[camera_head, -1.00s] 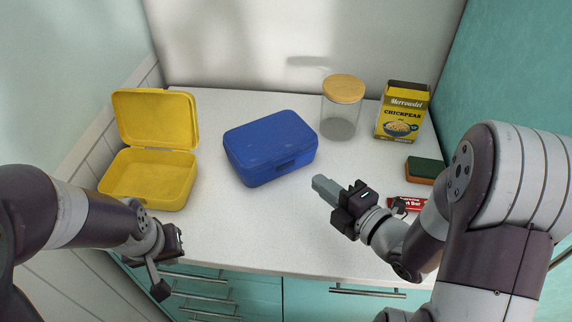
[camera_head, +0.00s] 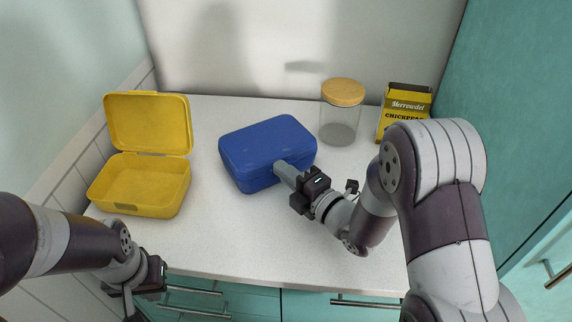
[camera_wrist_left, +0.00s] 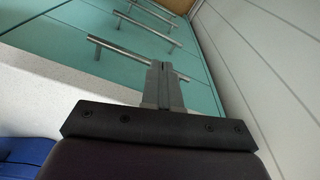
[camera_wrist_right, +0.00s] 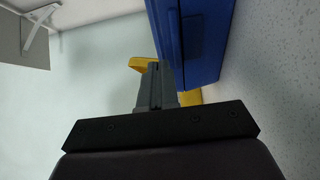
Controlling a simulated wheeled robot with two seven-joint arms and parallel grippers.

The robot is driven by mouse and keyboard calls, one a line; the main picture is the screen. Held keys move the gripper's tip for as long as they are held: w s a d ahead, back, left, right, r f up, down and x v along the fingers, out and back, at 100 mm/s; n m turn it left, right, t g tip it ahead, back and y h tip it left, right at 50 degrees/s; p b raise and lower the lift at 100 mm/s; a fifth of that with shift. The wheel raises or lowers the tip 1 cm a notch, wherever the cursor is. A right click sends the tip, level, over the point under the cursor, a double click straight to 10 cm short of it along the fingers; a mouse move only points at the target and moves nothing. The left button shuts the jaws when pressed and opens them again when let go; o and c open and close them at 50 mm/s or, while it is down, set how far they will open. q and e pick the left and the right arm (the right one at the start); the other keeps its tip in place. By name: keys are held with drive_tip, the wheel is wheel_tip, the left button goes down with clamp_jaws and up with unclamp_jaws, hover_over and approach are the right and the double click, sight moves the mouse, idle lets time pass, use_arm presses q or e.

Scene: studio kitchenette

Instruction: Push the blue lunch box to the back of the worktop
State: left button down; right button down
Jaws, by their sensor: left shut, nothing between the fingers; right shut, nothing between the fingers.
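The blue lunch box (camera_head: 262,147), closed, lies on the white worktop (camera_head: 228,235) near the middle, with clear worktop behind it. My right gripper (camera_head: 280,169) is shut and empty, its fingertips at the box's front side near the latch. In the right wrist view the shut fingers (camera_wrist_right: 157,80) are right beside the blue lunch box (camera_wrist_right: 205,45); I cannot tell whether they touch. My left gripper (camera_head: 131,306) is low at the front left, off the worktop's front edge. It shows shut and empty in the left wrist view (camera_wrist_left: 163,80).
An open yellow lunch box (camera_head: 145,185) stands to the left. A glass jar with a wooden lid (camera_head: 342,95) and a chickpeas box (camera_head: 405,102) stand at the back right. My right arm covers the right of the worktop. A plain wall closes the back.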

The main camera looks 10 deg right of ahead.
sight(288, 136)
drive_tip(key=shift+w+d, duration=0.2)
drive_tip(key=shift+w, duration=0.4)
drive_tip(key=w+b, duration=0.1)
drive_tip(key=w, duration=0.2)
drive_tip(key=w+d+b, duration=0.1)
drive_tip(key=w+b, duration=0.1)
drive_tip(key=w, duration=0.1)
drive_tip(key=w+d+b, duration=0.1)
drive_tip(key=w+b, duration=0.1)
drive_tip(key=w, duration=0.1)
drive_tip(key=shift+w+d+f, duration=0.2)
drive_tip(key=shift+w, duration=0.05)
drive_tip(key=shift+w+d+r, duration=0.1)
drive_tip(key=shift+w+r, duration=0.1)
drive_tip(key=shift+w, duration=0.05)
drive_tip(key=shift+f, duration=0.1)
